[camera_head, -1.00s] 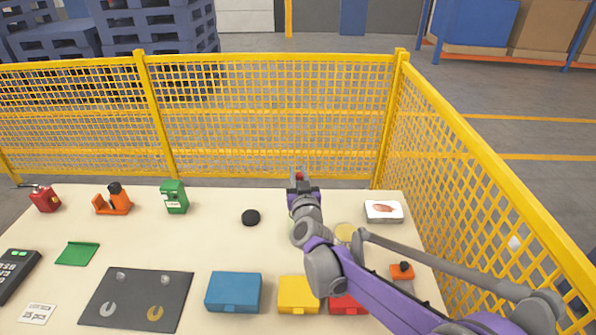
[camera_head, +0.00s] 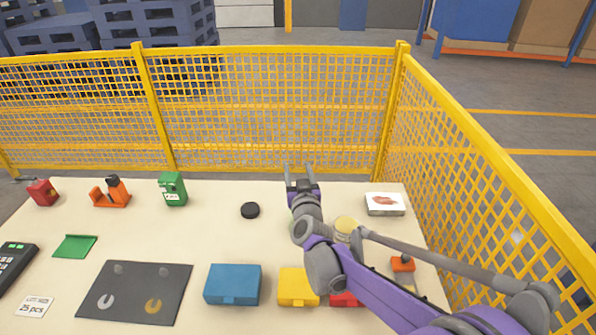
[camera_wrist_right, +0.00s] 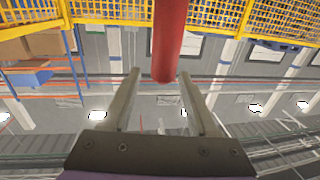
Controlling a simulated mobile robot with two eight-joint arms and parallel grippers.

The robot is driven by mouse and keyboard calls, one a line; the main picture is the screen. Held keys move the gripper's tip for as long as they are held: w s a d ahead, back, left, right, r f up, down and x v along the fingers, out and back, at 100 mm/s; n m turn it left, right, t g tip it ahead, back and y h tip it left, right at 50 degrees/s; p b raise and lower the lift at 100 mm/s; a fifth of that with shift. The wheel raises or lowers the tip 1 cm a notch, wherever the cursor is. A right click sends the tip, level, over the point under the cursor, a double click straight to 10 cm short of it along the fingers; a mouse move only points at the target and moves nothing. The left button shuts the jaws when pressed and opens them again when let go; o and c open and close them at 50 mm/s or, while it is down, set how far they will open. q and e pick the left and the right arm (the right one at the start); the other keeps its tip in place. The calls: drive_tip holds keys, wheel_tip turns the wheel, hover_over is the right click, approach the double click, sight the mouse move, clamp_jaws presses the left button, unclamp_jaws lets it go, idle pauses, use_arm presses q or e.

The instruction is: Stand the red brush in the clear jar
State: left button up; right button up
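The red brush shows in the right wrist view as a red rod (camera_wrist_right: 168,40) coming in from the top edge. Its rounded end lies between the spread fingers, with gaps on both sides. My right gripper (camera_head: 299,172) is open above the far side of the table; it also shows in the right wrist view (camera_wrist_right: 162,90). I cannot make out the brush in the head view, where my right gripper and arm block part of the table. I cannot make out the clear jar in either view, so I cannot tell whether the brush stands in it. My left gripper is not in view.
A black puck (camera_head: 250,210) lies left of my right arm; a yellow round item (camera_head: 345,226) is close on its right. Blue (camera_head: 233,284) and yellow (camera_head: 298,287) boxes stand at the front. Yellow mesh fencing (camera_head: 270,110) runs behind and right of the table.

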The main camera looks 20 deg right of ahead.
drive_tip(key=s+a, duration=0.1)
drive_tip(key=s, duration=0.9)
drive_tip(key=shift+s+a, duration=0.15)
drive_tip(key=shift+s, duration=0.2)
idle(0.6)
